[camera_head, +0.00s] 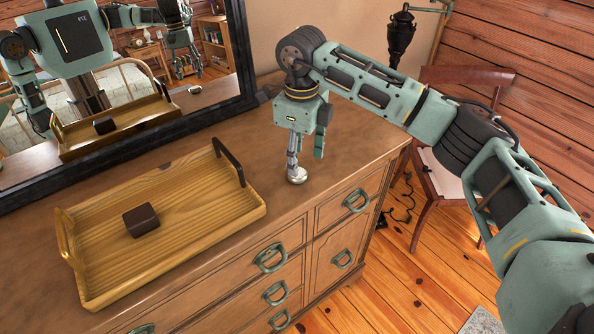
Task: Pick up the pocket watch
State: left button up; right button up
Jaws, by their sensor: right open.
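The pocket watch (297,176) is a small, round, silvery piece lying on the dresser top, right of the wooden tray. My right gripper (307,158) points down over it from the upper right. Its fingers are apart: one comes down at the watch, the other hangs to the right over bare wood. The near finger overlaps the watch's upper part in the picture; I cannot tell whether they touch. My left gripper does not show directly.
The handled wooden tray (190,222) holds a small dark brown box (141,220). The framed mirror (247,62) behind reflects me, the tray and the room. The dresser top (352,150) is bare around the watch, with its edge to the right. A chair (440,205) stands beyond.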

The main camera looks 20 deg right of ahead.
aim_at(303, 175)
jog(key=f, duration=0.1)
jog(key=f+p, duration=0.1)
jog(key=f, duration=0.2)
jog(key=shift+w+a, duration=0.4)
jog(key=shift+f+p, duration=0.3)
jog(key=shift+f, duration=0.2)
jog(key=shift+s, duration=0.1)
jog(key=c, duration=1.2)
jog(key=shift+r, duration=0.1)
